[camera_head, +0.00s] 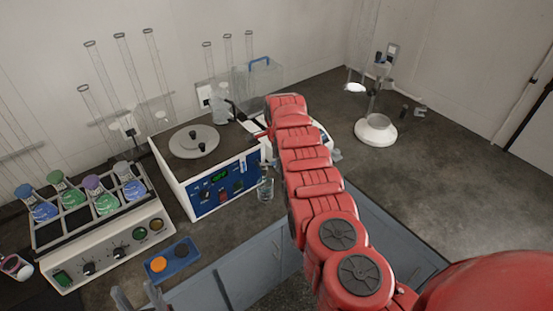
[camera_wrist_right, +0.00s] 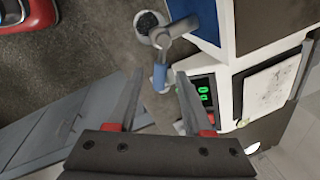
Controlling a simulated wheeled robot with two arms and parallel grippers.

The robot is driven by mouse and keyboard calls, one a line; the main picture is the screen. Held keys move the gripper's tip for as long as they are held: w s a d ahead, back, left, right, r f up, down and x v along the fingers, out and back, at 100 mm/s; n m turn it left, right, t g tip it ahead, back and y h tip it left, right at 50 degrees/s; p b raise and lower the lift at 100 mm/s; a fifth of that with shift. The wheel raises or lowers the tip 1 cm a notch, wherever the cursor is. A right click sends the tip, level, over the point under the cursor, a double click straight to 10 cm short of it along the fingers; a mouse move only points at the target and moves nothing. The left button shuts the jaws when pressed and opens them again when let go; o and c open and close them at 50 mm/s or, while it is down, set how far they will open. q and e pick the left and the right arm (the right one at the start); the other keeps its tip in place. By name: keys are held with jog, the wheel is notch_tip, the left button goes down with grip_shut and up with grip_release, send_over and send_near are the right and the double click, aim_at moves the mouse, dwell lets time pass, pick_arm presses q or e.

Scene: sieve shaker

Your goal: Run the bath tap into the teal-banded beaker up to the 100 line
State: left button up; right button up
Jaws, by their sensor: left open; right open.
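The white bath with a blue front panel (camera_head: 215,195) stands mid-bench. Its small tap (camera_head: 266,165) is at the front right corner, beside my red right arm. A small clear glass vessel (camera_head: 265,190) shows just below the tap; its band and lines are too small to read. In the right wrist view a metal tap-like fitting with a blue lever (camera_wrist_right: 160,77) lies between the open fingertips of my right gripper (camera_wrist_right: 160,74); contact cannot be told. The head view does not clearly show that gripper. My left gripper (camera_head: 137,297) is open and empty at the bottom left.
A rack of coloured-capped flasks (camera_head: 90,205) is on the left, with a blue tray (camera_head: 172,260) in front. Tall glass tubes (camera_head: 130,75) stand behind. A stand with a white round base (camera_head: 376,130) is at the back right. The right benchtop (camera_head: 430,180) is mostly clear.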

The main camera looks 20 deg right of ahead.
grip_shut()
dwell(1.3)
